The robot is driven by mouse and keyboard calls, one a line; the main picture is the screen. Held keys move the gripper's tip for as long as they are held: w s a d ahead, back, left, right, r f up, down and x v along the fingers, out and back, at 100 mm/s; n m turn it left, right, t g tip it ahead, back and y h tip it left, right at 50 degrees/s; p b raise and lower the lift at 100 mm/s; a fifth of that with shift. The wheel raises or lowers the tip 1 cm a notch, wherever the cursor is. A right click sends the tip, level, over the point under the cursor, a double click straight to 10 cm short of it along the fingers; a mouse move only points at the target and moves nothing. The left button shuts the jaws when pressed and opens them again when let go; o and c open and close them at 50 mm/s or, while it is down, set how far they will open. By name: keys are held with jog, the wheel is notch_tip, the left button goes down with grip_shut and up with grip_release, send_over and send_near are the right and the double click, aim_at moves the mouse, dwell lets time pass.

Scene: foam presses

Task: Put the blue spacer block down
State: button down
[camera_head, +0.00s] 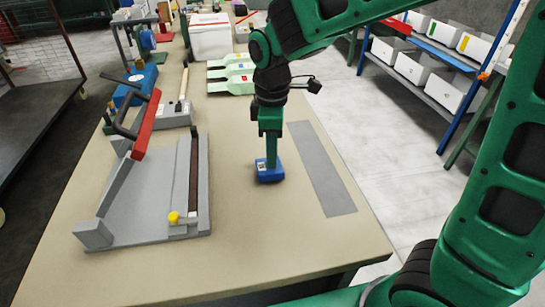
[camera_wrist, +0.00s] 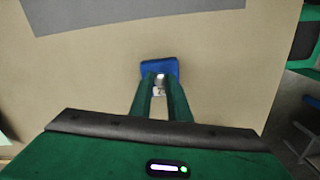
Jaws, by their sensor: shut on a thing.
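The blue spacer block (camera_head: 269,174) is small and has a pale label on it. My gripper (camera_head: 268,157) points down over the table and is shut on the block. In the wrist view the block (camera_wrist: 160,67) shows at the ends of my gripper's two green fingers (camera_wrist: 159,90), which hide part of it. The block is at or close above the tan tabletop (camera_head: 255,235); I cannot tell whether it touches.
A flat grey strip (camera_head: 322,170) lies on the table to the right of the block. A grey press with a red lever (camera_head: 146,125) and a yellow knob stands to the left. Green-and-white items (camera_head: 231,73) and a white bin (camera_head: 211,40) are farther back. The front tabletop is clear.

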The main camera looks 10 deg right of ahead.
notch_tip(320, 180, up, 3)
jog(key=shift+w+r, duration=0.1)
jog(key=s+a+r, duration=0.5)
jog(key=a+r, duration=0.1)
jog(key=a, duration=0.4)
jog(key=shift+s+a+r, duration=0.15)
jog(key=shift+s+r, duration=0.15)
jog(key=shift+s, duration=0.1)
jog(key=shift+s, duration=0.1)
